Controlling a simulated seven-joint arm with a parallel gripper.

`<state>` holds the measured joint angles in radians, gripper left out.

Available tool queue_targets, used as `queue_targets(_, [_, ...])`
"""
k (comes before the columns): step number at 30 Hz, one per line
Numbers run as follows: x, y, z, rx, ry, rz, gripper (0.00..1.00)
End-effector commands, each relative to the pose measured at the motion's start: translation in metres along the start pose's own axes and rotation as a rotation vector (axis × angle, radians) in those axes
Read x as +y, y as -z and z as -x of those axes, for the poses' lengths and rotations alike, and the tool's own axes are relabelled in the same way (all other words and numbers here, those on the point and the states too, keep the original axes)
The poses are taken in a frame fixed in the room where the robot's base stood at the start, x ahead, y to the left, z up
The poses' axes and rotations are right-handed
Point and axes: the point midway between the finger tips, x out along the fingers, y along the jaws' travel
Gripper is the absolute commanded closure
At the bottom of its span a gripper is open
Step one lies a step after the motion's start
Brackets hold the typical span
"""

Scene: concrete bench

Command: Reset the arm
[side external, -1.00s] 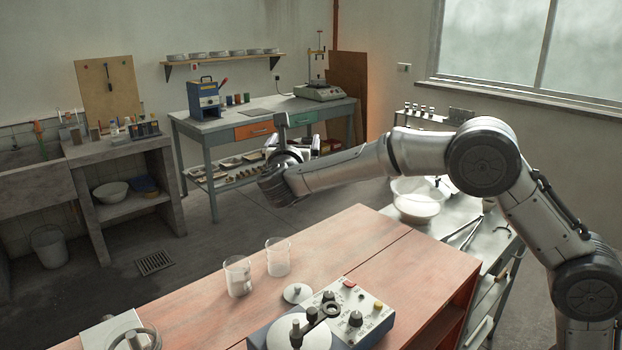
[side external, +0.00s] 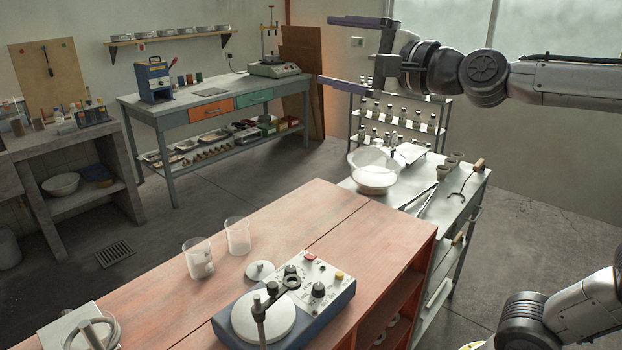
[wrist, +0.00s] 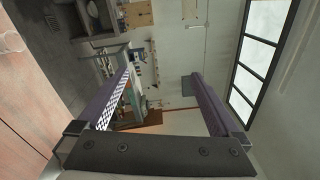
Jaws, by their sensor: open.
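My gripper (side external: 335,52) is raised at the upper right of the side view, well above the benches. Its two long dark purple fingers point left, are spread wide apart and have nothing between them. In the wrist view my gripper (wrist: 160,80) also shows open and empty, with the far room between its fingers. My forearm reaches in from the right edge of the side view.
A grey side bench (side external: 465,190) carries a large glass bowl (side external: 374,170). A bottle rack (side external: 400,125) stands behind, below my gripper. The air around the gripper looks clear.

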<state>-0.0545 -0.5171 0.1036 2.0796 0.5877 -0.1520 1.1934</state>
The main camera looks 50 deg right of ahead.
Motion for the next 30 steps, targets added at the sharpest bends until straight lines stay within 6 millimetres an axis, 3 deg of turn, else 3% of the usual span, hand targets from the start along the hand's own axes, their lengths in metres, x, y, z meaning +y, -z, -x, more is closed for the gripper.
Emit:
queue_targets(1, [0.021,-0.001,0.02,-0.031,-0.074,0.149,0.0])
queue_targets(5, [0.093,0.003,0.07,-0.142,-0.305,0.571,0.0])
queue_targets(9, [0.171,0.021,0.125,-0.306,-0.561,0.983,0.0])
queue_targets(12, [0.218,0.039,0.163,-0.461,-0.74,1.229,0.0])
queue_targets(15, [0.251,0.056,0.195,-0.629,-0.891,1.414,0.0])
queue_targets(20, [0.264,0.065,0.217,-0.79,-0.969,1.557,0.0])
queue_targets(30, [0.264,0.064,0.218,-0.819,-0.959,1.589,0.0])
